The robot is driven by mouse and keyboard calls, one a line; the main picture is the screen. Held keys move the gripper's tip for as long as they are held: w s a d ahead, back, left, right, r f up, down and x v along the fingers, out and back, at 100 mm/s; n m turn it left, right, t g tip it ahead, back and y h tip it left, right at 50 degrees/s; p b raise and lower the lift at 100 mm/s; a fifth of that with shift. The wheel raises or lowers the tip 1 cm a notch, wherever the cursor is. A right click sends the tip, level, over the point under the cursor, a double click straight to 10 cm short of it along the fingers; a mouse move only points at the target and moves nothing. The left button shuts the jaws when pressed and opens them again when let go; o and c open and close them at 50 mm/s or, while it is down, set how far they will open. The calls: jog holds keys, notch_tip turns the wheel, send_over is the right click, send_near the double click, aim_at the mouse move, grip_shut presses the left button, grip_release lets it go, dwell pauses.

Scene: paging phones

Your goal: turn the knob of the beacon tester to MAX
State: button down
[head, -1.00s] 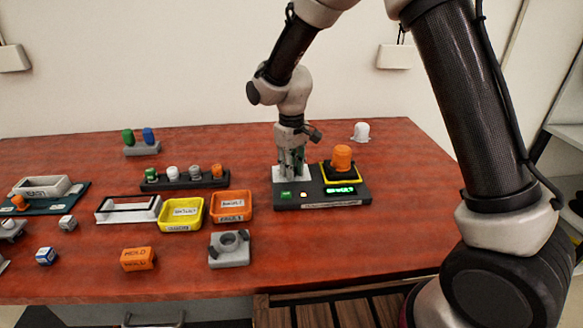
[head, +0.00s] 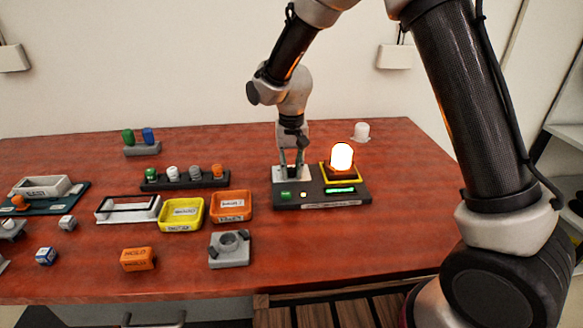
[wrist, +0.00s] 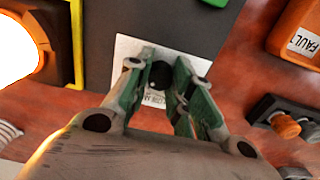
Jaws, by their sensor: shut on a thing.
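The beacon tester (head: 315,203) is a dark box near the right side of the table. Its orange-based beacon (head: 342,157) glows bright white in a yellow-edged socket, and a green display is lit on its front. My gripper (head: 291,168) points down over the tester's white dial plate (wrist: 190,61). In the wrist view, the fingers are shut on the black round knob (wrist: 160,75), one on each side. Some dial lettering shows below the knob, but the fingers cover much of it. I cannot read where the knob points.
An orange fault bin (head: 232,215) and a yellow bin (head: 181,226) stand left of the tester. A dark rack with several coloured caps (head: 186,186) is behind them. A white dome (head: 361,130) stands behind the beacon. The table's front right is clear.

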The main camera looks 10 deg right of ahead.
aim_at(292, 169)
dwell(0.4)
jog(key=c, duration=1.2)
grip_release()
jog(key=shift+c, duration=0.2)
notch_tip(292, 169, up, 12)
